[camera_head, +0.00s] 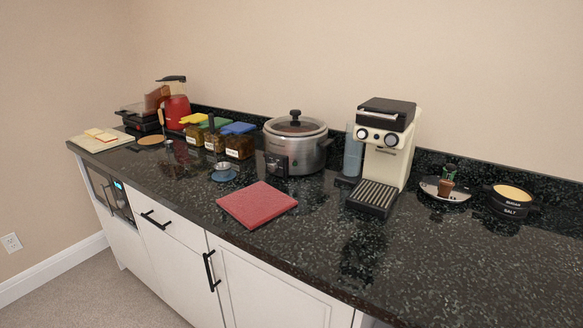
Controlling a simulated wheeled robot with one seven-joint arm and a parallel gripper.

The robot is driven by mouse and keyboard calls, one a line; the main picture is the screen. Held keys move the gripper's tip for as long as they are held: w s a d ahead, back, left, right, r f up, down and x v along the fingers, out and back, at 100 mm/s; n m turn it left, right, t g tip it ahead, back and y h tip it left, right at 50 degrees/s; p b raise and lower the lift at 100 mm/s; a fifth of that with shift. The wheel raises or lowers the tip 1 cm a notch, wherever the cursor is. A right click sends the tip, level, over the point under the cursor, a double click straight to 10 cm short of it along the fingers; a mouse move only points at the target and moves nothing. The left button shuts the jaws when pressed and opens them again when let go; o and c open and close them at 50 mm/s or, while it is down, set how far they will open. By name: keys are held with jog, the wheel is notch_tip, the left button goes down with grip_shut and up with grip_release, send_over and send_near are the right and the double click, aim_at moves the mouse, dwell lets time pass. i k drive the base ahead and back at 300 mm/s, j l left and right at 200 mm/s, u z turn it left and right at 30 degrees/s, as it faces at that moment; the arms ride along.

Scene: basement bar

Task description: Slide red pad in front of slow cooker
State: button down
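A flat square red pad (257,204) lies on the dark speckled countertop, near its front edge. A silver slow cooker (296,147) with a glass lid and black knob stands behind the pad, a little to its right. A strip of bare counter shows between the pad and the cooker, and they do not touch. The cooker's dark control panel faces the front left. My gripper is not in view.
A cream coffee machine (384,150) stands right of the cooker. A plate (445,189) and salt container (510,200) are right. The front-right counter is clear.

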aim_at(253, 205)
jog(key=i+j, duration=0.2)
jog(key=i+j+z, duration=0.15)
jog(key=j, duration=0.3)
jog(key=i+j, duration=0.25)
jog(key=i+j+z, duration=0.15)
jog(key=j, duration=0.25)
